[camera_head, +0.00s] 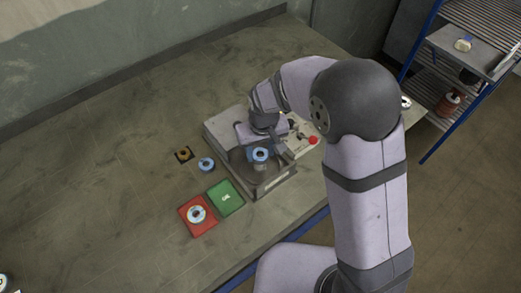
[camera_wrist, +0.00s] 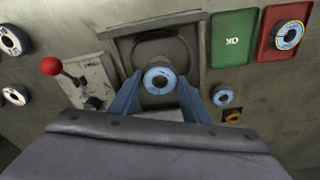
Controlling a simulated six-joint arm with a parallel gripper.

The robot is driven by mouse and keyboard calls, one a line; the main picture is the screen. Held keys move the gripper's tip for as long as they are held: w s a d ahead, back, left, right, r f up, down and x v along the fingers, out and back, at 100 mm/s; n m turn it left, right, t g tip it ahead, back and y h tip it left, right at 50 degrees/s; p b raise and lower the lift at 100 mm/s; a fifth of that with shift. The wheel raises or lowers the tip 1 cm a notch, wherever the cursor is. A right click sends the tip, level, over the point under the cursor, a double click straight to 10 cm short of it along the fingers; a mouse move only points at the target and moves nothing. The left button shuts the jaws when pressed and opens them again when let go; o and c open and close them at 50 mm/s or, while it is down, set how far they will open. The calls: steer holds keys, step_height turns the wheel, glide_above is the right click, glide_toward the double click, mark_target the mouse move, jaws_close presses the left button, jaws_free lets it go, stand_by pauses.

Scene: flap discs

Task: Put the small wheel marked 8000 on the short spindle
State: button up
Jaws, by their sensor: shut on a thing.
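A small wheel with a light blue rim and pale hub (camera_wrist: 159,80) sits between the two blue fingers of my gripper (camera_wrist: 158,88), which is shut on it. In the head view the same wheel (camera_head: 260,155) is over the dark recessed bay of the grey machine (camera_head: 276,184). The marking on the wheel is too small to read. No spindle can be made out; the wheel and gripper cover that spot. I cannot tell whether the wheel is above a spindle or around one.
Another blue wheel (camera_head: 206,164) lies left of the machine, near a dark square with an orange ring (camera_head: 183,154). A wheel (camera_head: 196,214) lies on a red pad (camera_head: 197,229) beside a green OK pad (camera_head: 238,205). A red-knobbed lever (camera_wrist: 51,67) stands beside the bay.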

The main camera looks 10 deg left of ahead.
steer(key=shift+f+b, duration=1.35)
steer(key=shift+f, duration=0.8)
stand_by(0.3)
steer(key=o, duration=1.4)
step_height(320, 180, up, 8)
steer(key=p, duration=0.6)
steer(key=shift+f, duration=0.25)
